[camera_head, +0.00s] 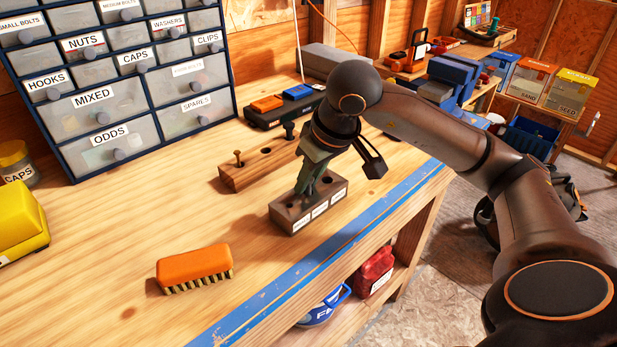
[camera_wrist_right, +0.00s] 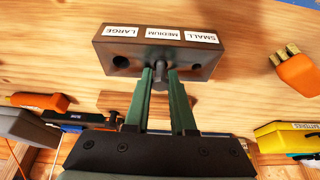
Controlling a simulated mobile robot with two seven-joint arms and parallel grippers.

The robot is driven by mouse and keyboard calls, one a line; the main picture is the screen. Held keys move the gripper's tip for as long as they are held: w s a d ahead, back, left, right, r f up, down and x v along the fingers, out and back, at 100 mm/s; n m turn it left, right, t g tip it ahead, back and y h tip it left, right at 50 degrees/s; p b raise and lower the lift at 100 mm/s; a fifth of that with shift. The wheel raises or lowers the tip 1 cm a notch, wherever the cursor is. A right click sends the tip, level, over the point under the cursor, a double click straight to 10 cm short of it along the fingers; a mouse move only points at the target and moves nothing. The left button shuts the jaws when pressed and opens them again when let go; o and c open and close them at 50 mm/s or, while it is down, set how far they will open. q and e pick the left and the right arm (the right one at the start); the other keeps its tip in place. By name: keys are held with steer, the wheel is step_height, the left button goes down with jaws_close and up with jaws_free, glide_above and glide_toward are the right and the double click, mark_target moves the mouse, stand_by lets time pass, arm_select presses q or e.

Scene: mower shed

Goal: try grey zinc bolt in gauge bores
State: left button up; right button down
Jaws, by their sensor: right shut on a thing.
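The gauge block (camera_head: 286,217) is a brown block on the bench with bores in its top and white labels on its front. In the wrist view the gauge block (camera_wrist_right: 105,48) reads LARGE, MEDIUM and SMALL. My right gripper (camera_head: 313,187) is over its top, with green fingers shut on the grey zinc bolt (camera_wrist_right: 159,76). The bolt is at the middle bore, by the MEDIUM label; how deep it sits is hidden. The bores on either side look empty. My left gripper is not in view.
Behind the gauge stands a wooden rack (camera_head: 252,177) with a brownish bolt (camera_head: 239,159) upright, an empty hole and a dark bolt (camera_head: 289,129). An orange brush (camera_head: 193,268) lies front left. A drawer cabinet (camera_head: 120,85) stands at the back. Bare bench lies left of the gauge.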

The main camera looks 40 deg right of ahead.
steer(key=c, duration=0.7)
jaws_free()
step_height(320, 180, up, 9)
steer(key=p, duration=0.9)
steer(key=shift+r, duration=0.15)
steer(key=shift+a+f, duration=0.1)
steer(key=shift+f, duration=0.15)
steer(key=shift+s+a+f+b, duration=0.1)
steer(key=shift+a+f+b, duration=0.05)
steer(key=shift+a+b, duration=1.15)
steer(key=shift+s+a+f+b, duration=0.1)
steer(key=shift+a+b, duration=0.8)
steer(key=shift+b, duration=0.8)
